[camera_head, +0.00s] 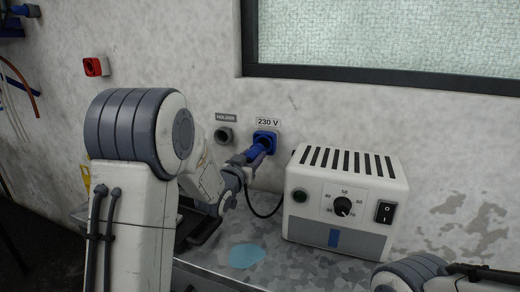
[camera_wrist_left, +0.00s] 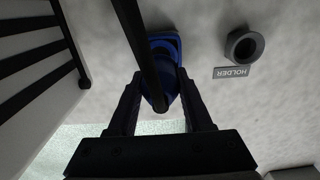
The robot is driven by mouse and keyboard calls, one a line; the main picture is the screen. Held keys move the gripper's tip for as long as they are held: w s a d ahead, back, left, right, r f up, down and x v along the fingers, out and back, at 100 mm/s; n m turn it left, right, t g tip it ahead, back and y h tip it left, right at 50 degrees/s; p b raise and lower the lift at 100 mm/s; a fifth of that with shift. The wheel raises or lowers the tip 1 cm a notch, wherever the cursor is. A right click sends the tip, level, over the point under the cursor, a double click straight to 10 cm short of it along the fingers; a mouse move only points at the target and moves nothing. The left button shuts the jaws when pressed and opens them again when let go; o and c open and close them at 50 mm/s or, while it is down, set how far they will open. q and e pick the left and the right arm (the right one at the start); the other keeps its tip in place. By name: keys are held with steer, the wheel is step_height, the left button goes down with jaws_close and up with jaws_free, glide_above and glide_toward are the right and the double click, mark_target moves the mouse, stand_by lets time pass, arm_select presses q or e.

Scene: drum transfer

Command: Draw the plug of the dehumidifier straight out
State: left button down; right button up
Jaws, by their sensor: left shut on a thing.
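The blue plug (camera_head: 256,151) is in line with the blue wall socket (camera_head: 266,136) under the "230 V" label and meets it; how deep it sits cannot be told. My left gripper (camera_head: 246,163) is shut on the plug. In the left wrist view, the gripper's two dark fingers (camera_wrist_left: 160,82) flank the plug (camera_wrist_left: 173,88), with the socket (camera_wrist_left: 173,45) behind it. A black cable crosses in front of the plug there. The white dehumidifier (camera_head: 315,219) stands on the bench, right of the socket. My right gripper is out of view.
An empty-looking round grey holder (camera_head: 225,136) is on the wall left of the socket; it also shows in the left wrist view (camera_wrist_left: 244,46). The cable (camera_head: 263,213) hangs beside the dehumidifier. A light blue patch (camera_head: 246,256) lies on the grey bench (camera_head: 290,270). A window is above.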

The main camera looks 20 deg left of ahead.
mark_target(249, 160)
arm_select(q)
steer(key=shift+s+b, duration=0.6)
steer(key=shift+s, duration=1.9)
steer(key=shift+a, duration=0.1)
